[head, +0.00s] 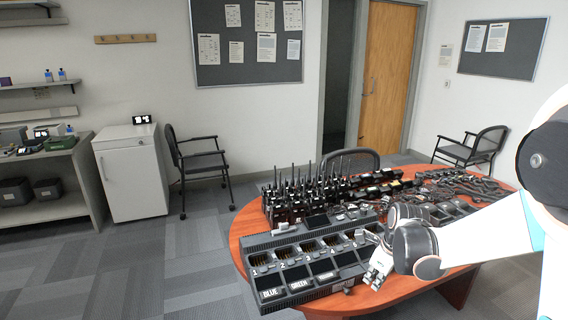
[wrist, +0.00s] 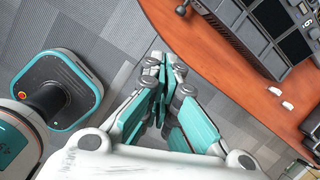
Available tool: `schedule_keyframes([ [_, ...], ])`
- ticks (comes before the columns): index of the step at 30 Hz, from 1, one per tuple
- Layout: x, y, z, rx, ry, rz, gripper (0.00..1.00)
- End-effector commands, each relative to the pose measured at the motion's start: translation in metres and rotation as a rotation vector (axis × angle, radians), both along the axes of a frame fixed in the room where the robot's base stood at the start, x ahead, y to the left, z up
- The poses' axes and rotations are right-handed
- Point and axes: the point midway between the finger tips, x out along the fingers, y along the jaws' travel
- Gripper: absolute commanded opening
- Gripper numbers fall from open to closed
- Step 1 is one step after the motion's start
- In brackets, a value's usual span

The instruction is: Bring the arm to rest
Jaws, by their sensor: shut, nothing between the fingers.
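My arm reaches in from the right edge of the head view, with its wrist bent down near the round table's front edge. My gripper (head: 377,270) hangs beside the right end of the front charger and hides part of the table there. In the wrist view, my gripper (wrist: 166,68) has its fingers together with nothing between them. Carpet shows below the fingertips, just outside the table edge. Nothing is seen touching the gripper.
The orange-brown table (head: 243,224) carries a multi-slot charger (head: 300,290) with labelled bays, several upright radios (head: 300,195) and dark gear. Two small white pieces (wrist: 288,105) lie near its edge. A white cabinet (head: 132,175) and chairs (head: 200,160) stand behind. Carpet at left is clear.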

Motion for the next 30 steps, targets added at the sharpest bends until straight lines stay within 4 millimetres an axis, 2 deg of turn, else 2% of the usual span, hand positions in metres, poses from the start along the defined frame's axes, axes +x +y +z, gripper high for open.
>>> schedule_keyframes([
  [1,-0.01,0.006,0.015,-0.029,-0.02,0.087,0.0],
  [6,-0.039,0.02,0.057,-0.144,-0.09,0.406,0.0],
  [15,-0.098,0.041,0.111,-0.377,-0.192,0.96,0.0],
  [21,-0.141,0.053,0.133,-0.555,-0.242,1.324,0.0],
  [30,-0.202,0.067,0.145,-0.849,-0.275,1.852,0.0],
])
